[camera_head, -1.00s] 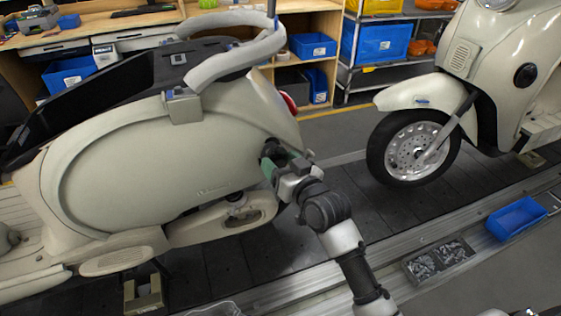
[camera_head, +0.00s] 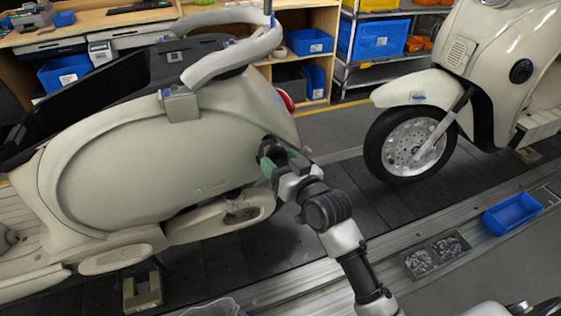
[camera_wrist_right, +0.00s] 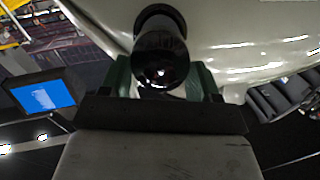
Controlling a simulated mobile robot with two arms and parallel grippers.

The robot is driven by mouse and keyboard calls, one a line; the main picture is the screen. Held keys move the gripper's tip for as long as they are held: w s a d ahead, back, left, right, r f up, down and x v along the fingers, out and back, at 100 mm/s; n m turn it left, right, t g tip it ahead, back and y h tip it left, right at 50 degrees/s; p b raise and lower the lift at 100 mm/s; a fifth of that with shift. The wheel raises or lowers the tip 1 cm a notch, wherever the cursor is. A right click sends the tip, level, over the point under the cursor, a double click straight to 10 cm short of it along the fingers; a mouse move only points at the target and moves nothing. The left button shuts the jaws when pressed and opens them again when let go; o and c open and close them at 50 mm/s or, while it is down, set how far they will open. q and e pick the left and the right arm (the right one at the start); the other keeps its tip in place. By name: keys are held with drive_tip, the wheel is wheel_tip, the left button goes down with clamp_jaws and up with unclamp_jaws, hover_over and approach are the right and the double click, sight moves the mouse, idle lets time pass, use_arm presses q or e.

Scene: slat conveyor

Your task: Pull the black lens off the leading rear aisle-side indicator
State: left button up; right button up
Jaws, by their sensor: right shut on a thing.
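The cream leading scooter (camera_head: 130,165) stands at left, its rear end toward the middle of the head view. The black lens (camera_wrist_right: 160,50) is a glossy dark cylinder in the right wrist view, close to the cream bodywork. My right gripper (camera_head: 271,154) is at the rear aisle-side corner of this scooter. Its green-padded fingers (camera_wrist_right: 122,75) are shut on the lens, one on each side. The lens's inner end and the joint with the indicator stem are hidden, so I cannot tell whether it is still seated. My left gripper is not in view.
A second cream scooter (camera_head: 500,75) stands behind on the slat conveyor (camera_head: 330,190). A blue bin (camera_head: 512,213) and a tray of small metal parts (camera_head: 436,255) lie along the near rail. Shelves with bins stand at the back.

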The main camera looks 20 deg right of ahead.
drive_tip(key=shift+s, duration=0.1)
drive_tip(key=shift+p+v, duration=0.55)
drive_tip(key=shift+v, duration=0.4)
